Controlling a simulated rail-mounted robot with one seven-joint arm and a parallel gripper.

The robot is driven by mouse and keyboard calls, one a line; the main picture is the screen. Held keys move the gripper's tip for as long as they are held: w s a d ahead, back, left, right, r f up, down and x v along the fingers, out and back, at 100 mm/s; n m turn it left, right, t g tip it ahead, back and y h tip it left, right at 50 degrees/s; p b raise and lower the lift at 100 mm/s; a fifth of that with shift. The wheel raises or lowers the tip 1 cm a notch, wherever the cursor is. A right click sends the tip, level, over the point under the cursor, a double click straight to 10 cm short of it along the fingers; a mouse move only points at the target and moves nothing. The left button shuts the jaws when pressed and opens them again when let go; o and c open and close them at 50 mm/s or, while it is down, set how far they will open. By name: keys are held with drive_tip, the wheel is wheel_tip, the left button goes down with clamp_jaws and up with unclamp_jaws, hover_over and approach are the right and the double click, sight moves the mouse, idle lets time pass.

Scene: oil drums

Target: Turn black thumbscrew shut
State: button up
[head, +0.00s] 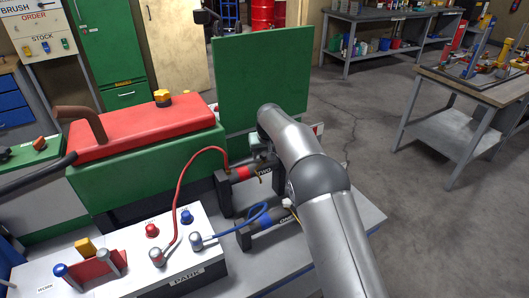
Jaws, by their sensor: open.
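My gripper (260,158) is at the end of my arm, beside a red cylinder marked TWO (242,173). My own arm covers much of it, so its fingertips are hard to make out; its jaws are open. The red cylinder sits in a black bracket (223,194), and a red hose (181,184) runs to it. A blue cylinder marked ONE (277,221) lies nearer the front in a black bracket (244,239), with a blue hose (237,224). I cannot pick out the black thumbscrew for certain; parts around my gripper are small and partly hidden.
A white box marked PARK (160,222) with red and blue knobs stands at front left. A red-topped green machine (142,140) is behind it. An upright green panel (262,80) stands behind my gripper.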

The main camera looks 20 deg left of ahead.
drive_tip(key=c, duration=1)
drive_tip(key=shift+m, duration=0.3)
drive_tip(key=m+h, duration=0.1)
drive_tip(key=m, duration=0.2)
drive_tip(key=shift+a, duration=0.2)
drive_tip(key=shift+a+m+t+h+p, duration=0.15)
drive_tip(key=shift+m+h+p, duration=0.35)
drive_tip(key=shift+m, duration=0.55)
drive_tip(key=shift+d+m+t+h+p, duration=0.15)
drive_tip(key=shift+m+h+p, duration=0.3)
drive_tip(key=shift+m, duration=0.6)
drive_tip(key=shift+a, duration=0.1)
drive_tip(key=o, duration=1)
